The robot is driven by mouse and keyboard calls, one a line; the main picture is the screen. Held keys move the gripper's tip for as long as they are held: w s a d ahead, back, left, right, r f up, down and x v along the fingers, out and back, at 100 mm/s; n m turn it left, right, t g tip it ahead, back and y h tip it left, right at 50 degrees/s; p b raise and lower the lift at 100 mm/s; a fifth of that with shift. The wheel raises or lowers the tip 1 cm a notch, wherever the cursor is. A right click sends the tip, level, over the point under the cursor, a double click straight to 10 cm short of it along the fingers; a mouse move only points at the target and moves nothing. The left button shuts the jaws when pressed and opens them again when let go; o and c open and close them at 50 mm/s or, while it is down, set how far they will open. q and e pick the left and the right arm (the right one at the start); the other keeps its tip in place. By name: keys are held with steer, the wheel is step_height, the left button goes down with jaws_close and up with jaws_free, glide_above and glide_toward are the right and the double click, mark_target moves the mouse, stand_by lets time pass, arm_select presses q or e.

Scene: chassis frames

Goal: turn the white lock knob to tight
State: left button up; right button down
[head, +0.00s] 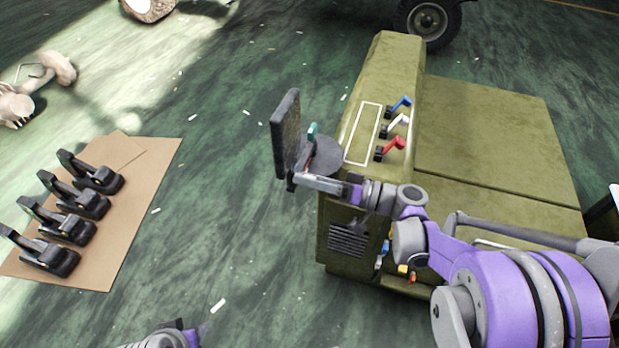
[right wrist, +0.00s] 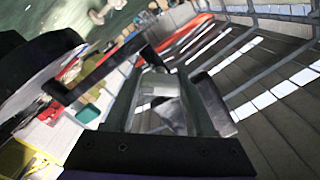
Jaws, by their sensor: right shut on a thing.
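My right gripper (head: 300,180) is at the front of the olive chassis, beside a dark disc (head: 322,157) with an upright black plate (head: 287,135). In the right wrist view its fingers are shut on a pale grey-white piece (right wrist: 158,92), which I take to be the white lock knob. Its turn position cannot be read, and the fingers partly hide it. A teal knob (head: 312,131) and a small red part (head: 308,155) show by the disc; the teal one also shows in the right wrist view (right wrist: 88,113). Part of my left arm shows at the bottom edge, its jaws unclear.
The olive chassis (head: 490,125) carries blue (head: 401,104), white (head: 398,121) and red (head: 391,147) levers on top. Several black clamp-like parts (head: 65,228) lie on a cardboard sheet (head: 140,185) at left. Green floor between is clear apart from white scraps. A wheel (head: 428,22) stands behind.

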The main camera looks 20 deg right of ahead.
steer(key=m, duration=0.4)
steer(key=shift+m, duration=2.9)
steer(key=shift+c, duration=1.2)
jaws_free()
steer(key=v, duration=1.1)
steer(key=shift+a, duration=0.15)
